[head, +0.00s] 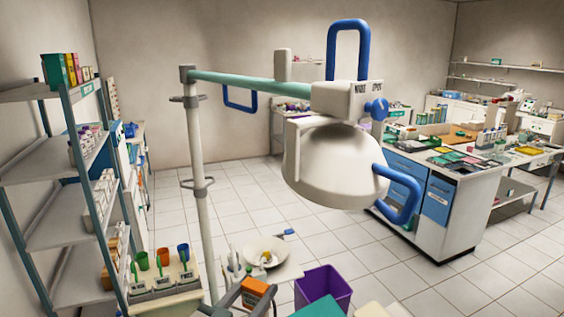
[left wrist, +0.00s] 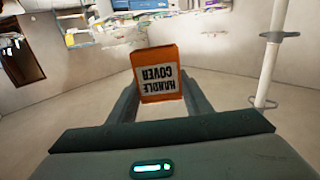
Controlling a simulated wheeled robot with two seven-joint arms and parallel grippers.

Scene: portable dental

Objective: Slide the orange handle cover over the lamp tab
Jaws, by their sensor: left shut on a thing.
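The orange handle cover (head: 255,291) is a small box at the bottom of the head view. In the left wrist view the handle cover (left wrist: 159,58) has a white label whose "HANDLE COVER" text is upside down. My left gripper (head: 248,293) is shut on it, one finger on each side; the left gripper (left wrist: 160,92) also shows in the wrist view. The white dental lamp (head: 335,170) hangs higher and to the right, well apart from the cover. A flat white upright piece (head: 293,150) at its left side may be the tab; I cannot tell. My right gripper is not in view.
The lamp's pale post (head: 198,200) and green arm (head: 240,85) stand close by, with blue handles (head: 403,198) on the lamp. A stand with cups (head: 165,285), a white basin (head: 265,250) and a purple bin (head: 322,287) are low down. Shelves (head: 60,170) line the left.

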